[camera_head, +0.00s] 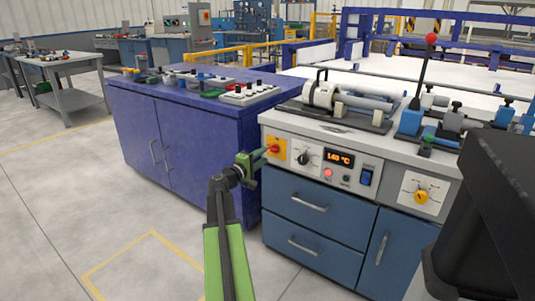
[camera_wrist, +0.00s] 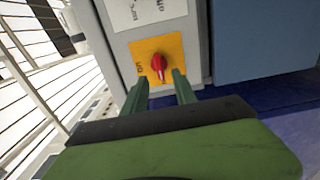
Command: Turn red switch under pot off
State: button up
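The red switch (camera_head: 274,148) is a small knob on a yellow-orange plate at the left end of the grey control panel (camera_head: 317,155). In the wrist view the red switch (camera_wrist: 158,64) shows in front of my green gripper fingers (camera_wrist: 159,79). The fingers are apart, one to each side below the knob, with nothing between them. In the head view my gripper (camera_head: 260,154) points at the switch from the left, very close to it. I cannot tell whether it touches. No pot is recognisable; a white cylindrical device (camera_head: 325,95) sits on the bench above the panel.
A black dial (camera_head: 304,158), an orange display (camera_head: 340,159), a blue rocker switch (camera_head: 367,178) and a yellow knob (camera_head: 421,196) are on the same panel. Blue drawers (camera_head: 315,208) lie below. A purple-blue cabinet (camera_head: 180,125) stands left. The floor in front is open.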

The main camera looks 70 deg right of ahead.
jog(key=v, duration=1.2)
jog(key=shift+a, duration=0.1)
